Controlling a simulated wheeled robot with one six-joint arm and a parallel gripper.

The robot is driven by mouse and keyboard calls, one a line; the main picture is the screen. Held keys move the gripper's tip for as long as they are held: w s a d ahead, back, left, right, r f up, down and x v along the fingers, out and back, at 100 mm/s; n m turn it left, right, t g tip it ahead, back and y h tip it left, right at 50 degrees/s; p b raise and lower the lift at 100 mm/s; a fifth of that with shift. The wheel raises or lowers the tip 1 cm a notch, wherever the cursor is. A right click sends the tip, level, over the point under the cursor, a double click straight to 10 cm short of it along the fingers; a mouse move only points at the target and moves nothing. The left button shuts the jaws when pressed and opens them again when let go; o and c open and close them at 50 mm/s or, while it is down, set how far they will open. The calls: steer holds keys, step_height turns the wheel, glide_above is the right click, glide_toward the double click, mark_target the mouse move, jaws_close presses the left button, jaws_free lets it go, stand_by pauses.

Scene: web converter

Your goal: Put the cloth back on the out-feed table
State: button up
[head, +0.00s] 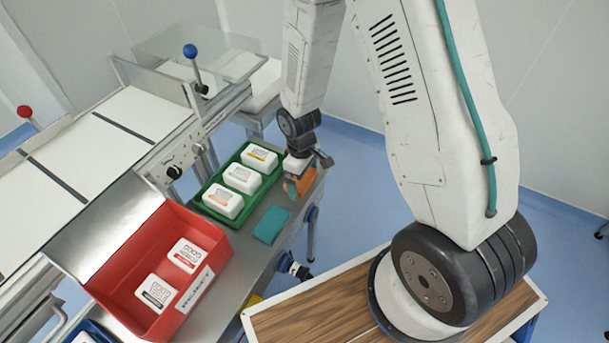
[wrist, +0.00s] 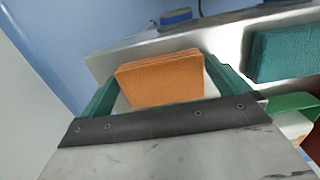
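My gripper (head: 301,176) points down over the far end of the steel out-feed table (head: 240,272). An orange folded cloth (wrist: 160,82) is between its two teal fingers, which meet the cloth's left and right edges in the wrist view. The orange cloth also shows under the gripper in the head view (head: 305,182), tilted and partly hidden by the fingers. I cannot tell whether its lower edge touches the table. A teal folded pad (head: 271,225) lies flat on the table, and shows at the right in the wrist view (wrist: 285,52).
A green tray (head: 212,211) with white labelled packs stands left of the gripper. A red reject bin (head: 208,295) with two packs is nearer. The converter with its white web (head: 95,150) and a blue-knobbed lever (head: 194,68) stands at the left.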

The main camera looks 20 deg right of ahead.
steer(key=shift+r, duration=0.1)
step_height(320, 180, up, 12)
steer(key=s+d+r+m+t, duration=0.15)
steer(key=s+r, duration=0.25)
steer(key=r, duration=0.4)
steer(key=s+r+m, duration=0.2)
steer(key=s+r, duration=0.2)
steer(key=r, duration=0.5)
steer(key=s+d+r+m, duration=0.1)
steer(key=s+r+m, duration=0.2)
steer(key=s+r, duration=0.4)
steer(key=s, duration=0.6)
steer(key=shift+s+d+r+m, duration=0.2)
steer(key=shift+s+d+m, duration=0.05)
steer(key=shift+s+m, duration=0.1)
